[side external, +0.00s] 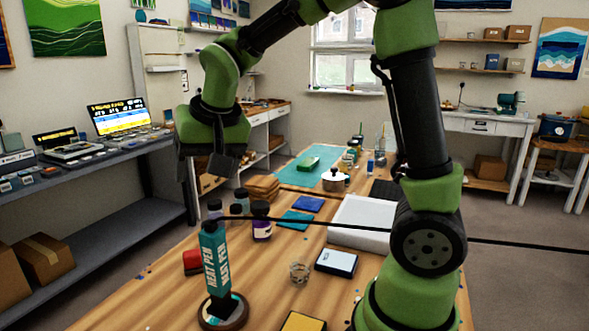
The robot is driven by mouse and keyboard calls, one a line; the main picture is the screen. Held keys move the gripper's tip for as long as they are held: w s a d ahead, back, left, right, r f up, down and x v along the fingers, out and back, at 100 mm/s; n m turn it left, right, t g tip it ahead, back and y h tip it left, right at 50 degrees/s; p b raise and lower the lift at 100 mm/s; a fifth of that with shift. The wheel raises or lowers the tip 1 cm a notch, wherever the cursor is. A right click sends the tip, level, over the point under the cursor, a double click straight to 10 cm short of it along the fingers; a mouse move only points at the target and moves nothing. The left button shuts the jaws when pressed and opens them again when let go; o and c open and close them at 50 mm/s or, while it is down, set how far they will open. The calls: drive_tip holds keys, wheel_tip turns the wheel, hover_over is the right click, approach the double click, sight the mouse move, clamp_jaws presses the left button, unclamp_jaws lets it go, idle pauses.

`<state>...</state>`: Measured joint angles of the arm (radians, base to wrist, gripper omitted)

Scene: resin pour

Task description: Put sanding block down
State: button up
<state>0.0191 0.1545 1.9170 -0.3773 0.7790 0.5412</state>
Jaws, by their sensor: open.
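My gripper (207,172) hangs in the air at the left, above the wooden table, with its fingers pointing down. It is open, and I see nothing held between the fingers. I cannot tell for certain which object is the sanding block. A small red and dark block (193,262) lies on the table below my gripper, partly hidden behind the teal heat pen box. A green block (309,163) lies on the teal mat (287,175) at the far end of the table.
The heat pen box (215,262) stands upright at the front left. Several bottles (262,221) stand behind it. A clear cup (299,271), a white and blue box (336,262) and a white tray (365,216) are near the middle.

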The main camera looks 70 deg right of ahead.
drive_tip(key=s+a+r+n+t+y, duration=0.1)
drive_tip(key=s+a+r, duration=0.1)
drive_tip(key=s, duration=0.6)
drive_tip(key=s+a+r+n+t+y, duration=0.1)
drive_tip(key=s+a+n+y, duration=0.1)
drive_tip(key=s, duration=0.7)
drive_tip(key=shift+s+a+r+t, duration=0.25)
drive_tip(key=shift+a+r+t, duration=0.1)
drive_tip(key=shift+a, duration=0.25)
